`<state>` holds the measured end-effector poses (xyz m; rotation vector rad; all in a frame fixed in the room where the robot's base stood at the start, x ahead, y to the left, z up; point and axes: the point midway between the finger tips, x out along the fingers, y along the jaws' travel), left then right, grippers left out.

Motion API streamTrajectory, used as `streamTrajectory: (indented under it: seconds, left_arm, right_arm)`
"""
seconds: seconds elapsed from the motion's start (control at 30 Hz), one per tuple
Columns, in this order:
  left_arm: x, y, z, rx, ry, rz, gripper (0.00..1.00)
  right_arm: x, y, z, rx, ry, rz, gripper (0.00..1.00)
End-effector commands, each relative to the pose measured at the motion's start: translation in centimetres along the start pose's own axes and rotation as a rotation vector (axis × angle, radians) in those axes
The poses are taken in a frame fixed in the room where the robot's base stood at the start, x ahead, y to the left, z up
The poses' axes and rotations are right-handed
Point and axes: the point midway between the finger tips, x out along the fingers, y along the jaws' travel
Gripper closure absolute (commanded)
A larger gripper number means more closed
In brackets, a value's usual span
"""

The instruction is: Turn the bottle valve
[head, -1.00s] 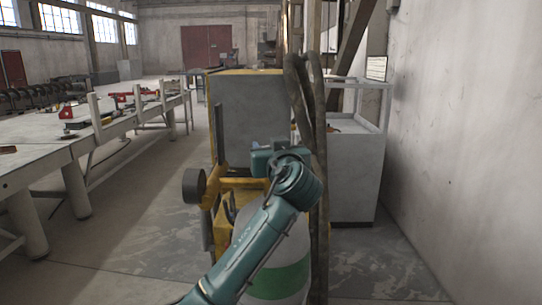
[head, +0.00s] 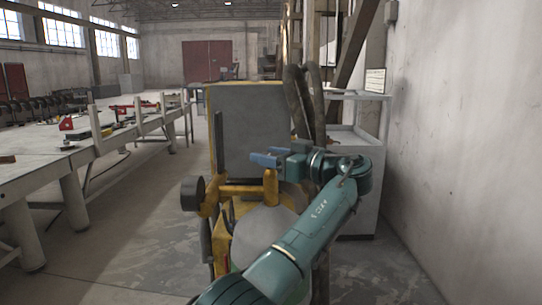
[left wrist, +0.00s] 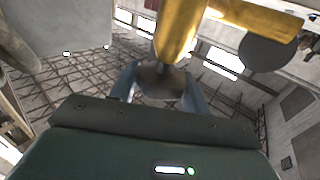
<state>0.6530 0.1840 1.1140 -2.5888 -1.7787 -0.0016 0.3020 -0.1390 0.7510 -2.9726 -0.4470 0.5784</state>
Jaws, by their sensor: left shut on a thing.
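The gas bottle (head: 262,245) is pale grey with a green band low down, partly hidden behind my left arm. Its yellow valve body (head: 270,186) stands on top and fills the upper middle of the left wrist view (left wrist: 178,32). A dark grey-brown valve knob (left wrist: 160,82) shows below it, between the blue fingers. My left gripper (head: 266,160) is at the top of the valve, reaching in from the right, and is shut on the knob. The fingers hide the knob in the head view. My right gripper is not in view.
A grey-and-yellow machine cabinet (head: 252,125) stands right behind the bottle, with a dark round wheel (head: 192,193) at its left. Thick hoses (head: 300,103) hang at the right. A long workbench (head: 55,157) runs along the left; the floor between is clear.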

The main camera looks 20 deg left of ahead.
Motion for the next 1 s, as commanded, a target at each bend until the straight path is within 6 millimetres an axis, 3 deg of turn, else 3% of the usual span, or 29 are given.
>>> streamTrajectory:
  seconds: [0.63, 0.67, 0.87, 1.0]
  left_arm:
    - [0.05, 0.00, 0.04, 0.000, -0.003, -0.036, 0.76]
    - [0.05, 0.00, 0.04, 0.000, -0.003, -0.036, 0.51]
    - [0.05, 0.00, 0.03, 0.000, -0.002, -0.036, 0.35]
    - [0.05, 0.00, 0.02, 0.000, -0.002, -0.035, 0.33]
  right_arm:
    - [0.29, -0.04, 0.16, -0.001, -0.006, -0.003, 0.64]
    - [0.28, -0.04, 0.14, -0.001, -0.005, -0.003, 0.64]
    - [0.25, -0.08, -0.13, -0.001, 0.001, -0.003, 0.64]
    - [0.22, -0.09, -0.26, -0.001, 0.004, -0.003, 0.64]
